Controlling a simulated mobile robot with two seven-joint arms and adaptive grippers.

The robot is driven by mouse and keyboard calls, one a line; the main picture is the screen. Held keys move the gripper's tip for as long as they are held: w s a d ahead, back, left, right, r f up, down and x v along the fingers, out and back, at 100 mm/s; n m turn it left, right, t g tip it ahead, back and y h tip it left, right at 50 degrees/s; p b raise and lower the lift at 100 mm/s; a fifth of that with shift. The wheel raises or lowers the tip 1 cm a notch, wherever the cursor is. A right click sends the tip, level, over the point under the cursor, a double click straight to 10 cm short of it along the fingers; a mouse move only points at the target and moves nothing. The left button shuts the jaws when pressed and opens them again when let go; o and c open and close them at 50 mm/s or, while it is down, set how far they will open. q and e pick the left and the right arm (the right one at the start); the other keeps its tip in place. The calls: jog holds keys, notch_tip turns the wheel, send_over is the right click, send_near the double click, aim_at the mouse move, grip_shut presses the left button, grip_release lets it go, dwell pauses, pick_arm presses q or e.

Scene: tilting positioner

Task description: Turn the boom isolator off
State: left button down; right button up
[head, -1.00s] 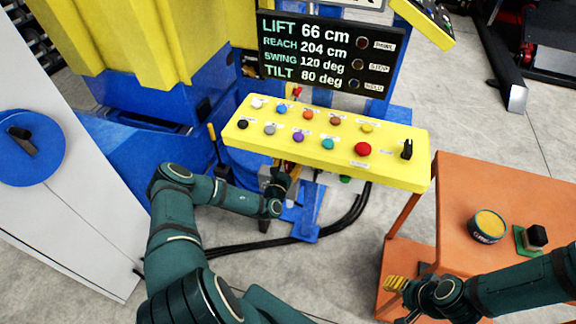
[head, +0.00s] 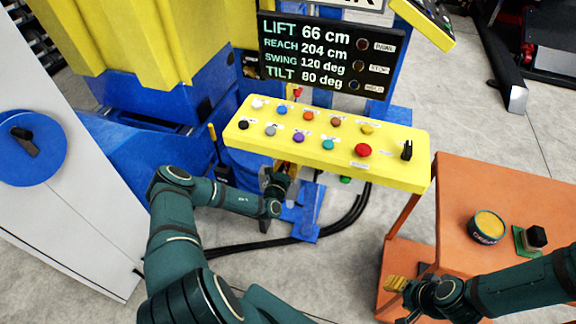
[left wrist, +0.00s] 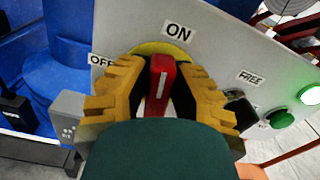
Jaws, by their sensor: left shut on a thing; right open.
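The boom isolator's red handle (left wrist: 160,88) sits on a yellow round plate (left wrist: 148,48) on a grey panel (left wrist: 215,45) in the left wrist view. The handle, with a white mark, points up toward the ON label (left wrist: 177,30). The OFF label (left wrist: 101,61) is to its left, partly covered by a finger. My left gripper (left wrist: 164,72) is shut on the handle, one yellow finger on each side. In the head view my left gripper (head: 280,184) is below the yellow console, where the handle is mostly hidden. My right gripper (head: 396,285) is open by the orange cart.
A lit green lamp (left wrist: 309,95), a green button (left wrist: 281,118) and a FREE label (left wrist: 249,77) are right of the handle. The yellow button console (head: 300,145) overhangs my left gripper. The orange cart (head: 460,200) carries a tin (head: 488,226). Black cables (head: 345,222) cross the floor.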

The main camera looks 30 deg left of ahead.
pick_arm(q)
jog(key=n, duration=0.3)
jog(key=shift+a+f+n, duration=0.1)
jog(key=shift+a+n, duration=0.2)
jog(key=shift+n, duration=0.1)
jog(key=n, duration=0.3)
jog(key=shift+s+a+f+n, duration=0.1)
jog(key=shift+a+f+n, duration=0.1)
jog(key=shift+a+n, duration=0.1)
jog(key=shift+a+f+n+b, duration=0.1)
jog(key=shift+f+n+b, duration=0.15)
jog(key=shift+n, duration=1.1)
jog(key=shift+a+f+n+b, duration=0.15)
jog(key=shift+n+b, duration=0.2)
jog(key=shift+n, duration=1.05)
jog(key=shift+d+f+n+b, duration=0.1)
jog(key=shift+f+n+b, duration=0.15)
jog(key=shift+n, duration=1.1)
jog(key=c, duration=0.8)
grip_release()
jog(key=shift+s, duration=0.1)
